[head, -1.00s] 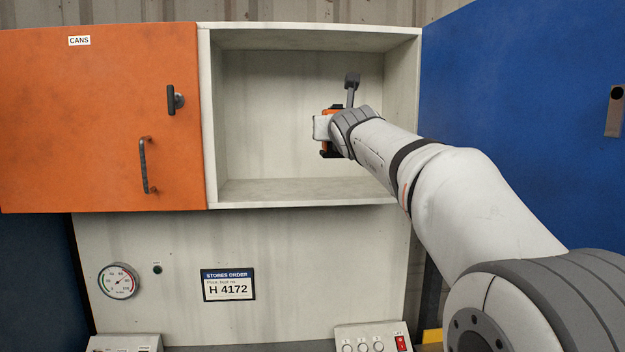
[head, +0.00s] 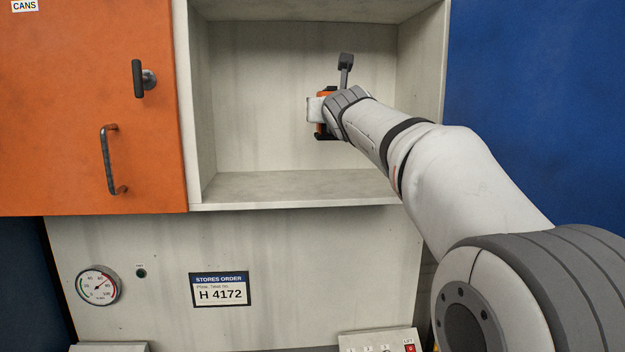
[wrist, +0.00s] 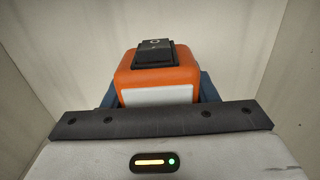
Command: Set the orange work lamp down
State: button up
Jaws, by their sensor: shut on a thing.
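The orange work lamp (wrist: 160,75) fills the middle of the wrist view, with a black switch on top and a white panel on its near face. My gripper (wrist: 158,100) is shut on it, with blue-grey fingers on both sides of the lamp. In the head view only a small orange and black part of the lamp (head: 322,128) shows. It is at the opening of the white cupboard compartment (head: 300,188), above its floor. My wrist and forearm hide most of the lamp and the fingers.
The compartment is otherwise empty, with bare floor to the left. An orange door (head: 90,110) marked CANS stands left of it and a blue door (head: 540,120) right. A gauge (head: 98,286) and a card (head: 220,290) are on the panel below.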

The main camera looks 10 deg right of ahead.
notch_tip(320, 180, down, 10)
jog(key=b, duration=0.8)
jog(key=shift+s+d+b, duration=0.1)
jog(key=shift+b, duration=0.2)
jog(key=shift+r, duration=0.15)
jog(key=o, duration=0.8)
jog(key=shift+f, duration=0.3)
jog(key=o, duration=0.5)
jog(key=shift+r, duration=0.1)
jog(key=shift+c, duration=0.2)
